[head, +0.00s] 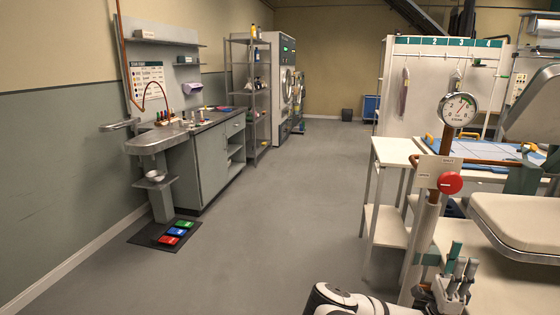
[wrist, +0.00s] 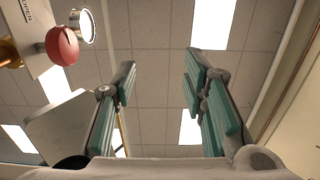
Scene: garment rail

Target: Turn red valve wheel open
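The red valve wheel (head: 450,183) is a round red knob on a pale plate (head: 427,171) on a copper pipe, right of centre in the head view. A round steam gauge (head: 459,109) sits above it. In the wrist view the red wheel (wrist: 62,46) is at the upper left, with a plate (wrist: 30,30) marked OPEN beside it. My gripper (wrist: 158,75) points up toward the ceiling; its green-padded fingers are wide apart with nothing between them. The wheel is apart from the fingers, to their left.
A white side table (head: 397,151) stands behind the pipe. A grey workbench (head: 205,150) lines the left wall. The floor (head: 290,200) between is clear.

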